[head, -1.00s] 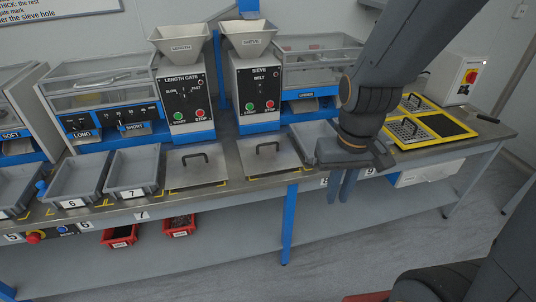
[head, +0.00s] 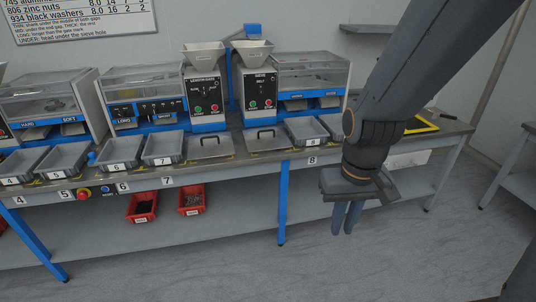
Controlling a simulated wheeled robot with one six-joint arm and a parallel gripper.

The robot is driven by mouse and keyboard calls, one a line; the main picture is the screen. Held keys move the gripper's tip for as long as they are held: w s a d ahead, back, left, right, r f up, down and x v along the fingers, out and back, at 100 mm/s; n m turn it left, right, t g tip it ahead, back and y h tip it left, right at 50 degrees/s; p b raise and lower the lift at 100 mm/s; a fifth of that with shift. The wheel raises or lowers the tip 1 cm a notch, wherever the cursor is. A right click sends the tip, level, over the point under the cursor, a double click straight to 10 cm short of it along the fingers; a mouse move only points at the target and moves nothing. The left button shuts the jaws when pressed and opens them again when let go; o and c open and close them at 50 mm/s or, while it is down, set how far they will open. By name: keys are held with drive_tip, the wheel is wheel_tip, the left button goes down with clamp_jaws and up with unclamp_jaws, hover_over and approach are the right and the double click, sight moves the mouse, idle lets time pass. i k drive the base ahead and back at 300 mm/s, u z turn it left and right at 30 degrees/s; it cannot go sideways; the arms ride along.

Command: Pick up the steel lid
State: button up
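Grey trays stand left of the lids, including tray 7 (head: 163,149), and tray 8 (head: 307,131) stands right of them. Red bins (head: 191,199) sit on the lower shelf. A blue leg (head: 282,205) supports the bench. The floor in front is clear.

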sight(269, 138)
drive_tip(key=u, duration=0.8)
drive_tip(key=i, duration=1.65)
drive_tip(key=z, duration=0.8)
drive_tip(key=i, duration=0.35)
drive_tip(key=z, duration=0.3)
